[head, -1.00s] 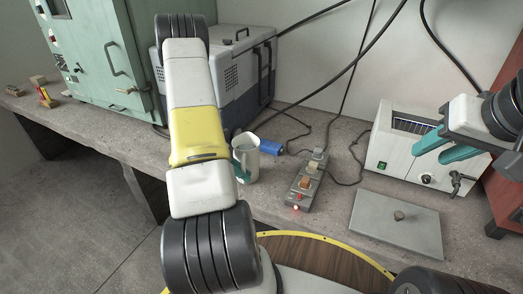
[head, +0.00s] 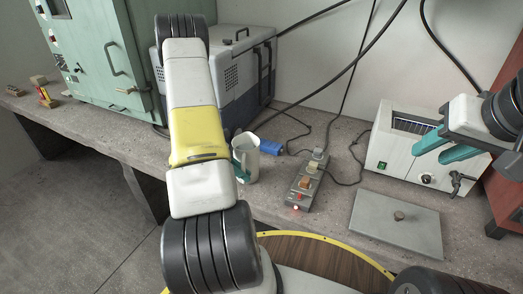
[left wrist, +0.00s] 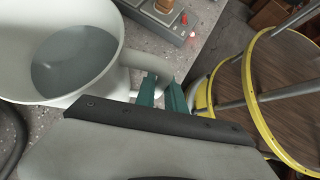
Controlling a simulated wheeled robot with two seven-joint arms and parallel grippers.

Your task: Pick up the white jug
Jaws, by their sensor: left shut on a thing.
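The white jug (head: 250,158) stands upright on the concrete bench, just right of my left arm in the head view. In the left wrist view its open mouth and grey inside (left wrist: 70,60) fill the upper left, and its handle points toward my fingers. My left gripper (left wrist: 161,93) is shut on the jug's handle. In the head view my left arm hides most of this gripper; a teal finger shows against the jug's left side. My right gripper (head: 443,149) is open and empty, in front of the white box instrument at the right.
A blue cylinder (head: 271,147) lies behind the jug. A grey power strip (head: 307,182) with plugs and a red light is to its right. A grey plate with a knob (head: 396,225) and a white instrument (head: 384,152) are further right. A grey-blue machine (head: 243,80) stands behind.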

